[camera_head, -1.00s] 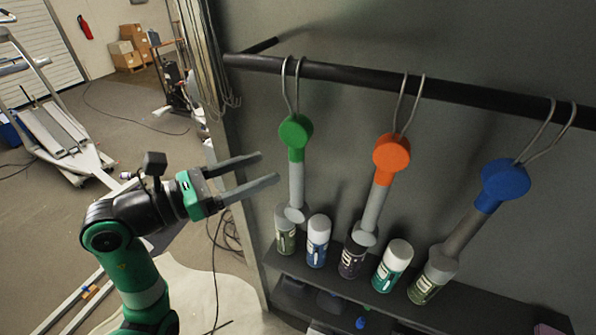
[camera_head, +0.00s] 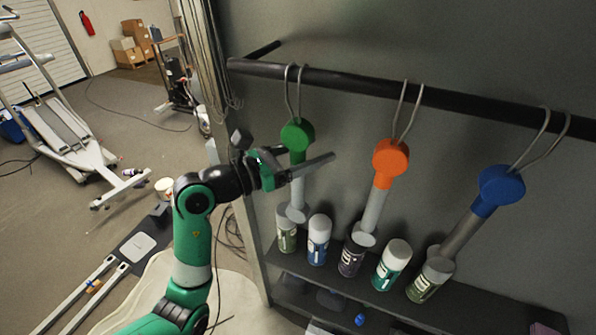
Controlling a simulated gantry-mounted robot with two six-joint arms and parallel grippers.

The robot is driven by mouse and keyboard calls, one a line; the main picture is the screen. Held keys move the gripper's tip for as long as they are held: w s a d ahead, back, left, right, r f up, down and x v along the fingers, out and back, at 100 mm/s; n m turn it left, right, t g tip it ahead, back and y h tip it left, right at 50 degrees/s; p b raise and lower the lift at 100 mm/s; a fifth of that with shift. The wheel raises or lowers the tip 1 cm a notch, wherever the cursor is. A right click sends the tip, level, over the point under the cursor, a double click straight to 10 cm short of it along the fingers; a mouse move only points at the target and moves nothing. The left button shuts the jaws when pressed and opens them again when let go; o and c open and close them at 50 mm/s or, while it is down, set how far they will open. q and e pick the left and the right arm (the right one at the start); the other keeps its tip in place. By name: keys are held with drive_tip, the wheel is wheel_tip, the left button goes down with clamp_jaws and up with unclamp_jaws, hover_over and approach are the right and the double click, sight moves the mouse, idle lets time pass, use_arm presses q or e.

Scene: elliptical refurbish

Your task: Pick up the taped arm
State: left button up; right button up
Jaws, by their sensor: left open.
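Three grey arms hang by wire loops from a black rail: one with a green head and collar (camera_head: 296,135), one orange (camera_head: 390,158) and one blue (camera_head: 501,186). Which one the task calls taped I cannot tell for sure. My left gripper (camera_head: 305,157) is open at the green-topped arm, just below its round head. One finger crosses in front of this arm; the other reaches its left edge, its tip apparently hidden behind the green part. I cannot tell whether they touch it. My right gripper is not in view.
The black rail (camera_head: 470,101) runs above the arms. Several spray cans, including a blue-labelled one (camera_head: 318,240), stand on a dark shelf (camera_head: 345,283) close under the arms' lower ends. A grey panel is behind. The floor at left is mostly open, with gym equipment (camera_head: 70,140).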

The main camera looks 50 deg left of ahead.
use_arm(q)
drive_tip(key=shift+c, duration=0.3)
clamp_jaws()
